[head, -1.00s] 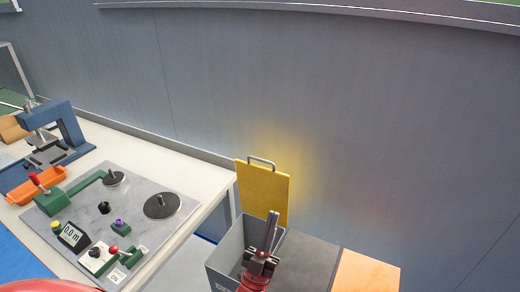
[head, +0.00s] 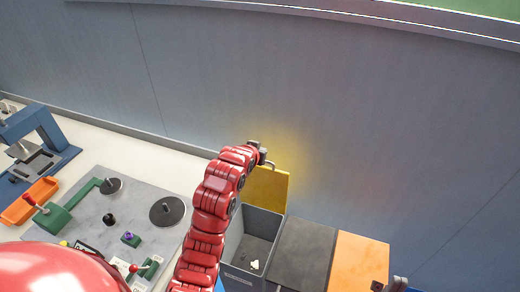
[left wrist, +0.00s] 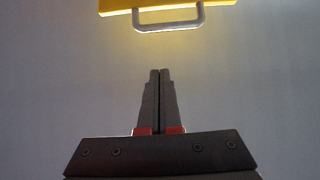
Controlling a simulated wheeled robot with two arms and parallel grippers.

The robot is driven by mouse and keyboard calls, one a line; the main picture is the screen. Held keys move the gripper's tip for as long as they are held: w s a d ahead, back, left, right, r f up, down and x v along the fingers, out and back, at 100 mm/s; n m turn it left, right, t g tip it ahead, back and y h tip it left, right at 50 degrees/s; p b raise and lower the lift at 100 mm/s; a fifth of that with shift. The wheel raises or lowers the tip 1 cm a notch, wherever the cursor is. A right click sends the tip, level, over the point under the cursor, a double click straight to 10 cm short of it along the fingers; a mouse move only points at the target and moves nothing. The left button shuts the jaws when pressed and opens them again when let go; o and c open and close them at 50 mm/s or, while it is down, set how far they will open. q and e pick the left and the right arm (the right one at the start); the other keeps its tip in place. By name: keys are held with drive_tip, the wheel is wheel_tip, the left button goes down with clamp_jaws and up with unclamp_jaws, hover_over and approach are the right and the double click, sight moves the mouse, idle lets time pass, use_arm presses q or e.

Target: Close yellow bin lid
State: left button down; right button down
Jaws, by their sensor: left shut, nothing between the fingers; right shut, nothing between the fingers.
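The yellow bin lid (head: 272,188) stands upright, open, at the back of a grey bin (head: 235,268). Its metal handle (head: 270,163) is at the top edge. My left gripper (head: 254,146) is near the top of the lid beside the handle; its red arm covers the lid's left part. In the left wrist view, the shut fingers (left wrist: 160,75) are empty and apart from the handle (left wrist: 168,20), with the lid's yellow edge (left wrist: 200,3) above it. My right gripper (head: 396,284) shows only partly at the bottom right, shut.
A closed dark lid (head: 304,254) and an orange lid (head: 360,262) lie right of the open bin. A pale scrap (head: 254,265) lies inside it. The bench with a winder panel (head: 140,205) is at left. A grey wall (head: 380,120) stands behind the bins.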

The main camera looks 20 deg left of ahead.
use_arm(q)
drive_tip(key=w+f+p, duration=0.2)
drive_tip(key=f+p, duration=0.1)
drive_tip(key=w+f+p, duration=0.3)
drive_tip(key=p, duration=0.1)
drive_tip(key=shift+w+d+f, duration=0.1)
drive_tip(key=shift+d+f, duration=0.05)
drive_tip(key=shift+f, duration=0.05)
drive_tip(key=shift+s+f, duration=0.2)
drive_tip(key=shift+s, duration=0.35)
drive_tip(key=shift+f, duration=0.1)
drive_tip(key=shift+s, duration=0.1)
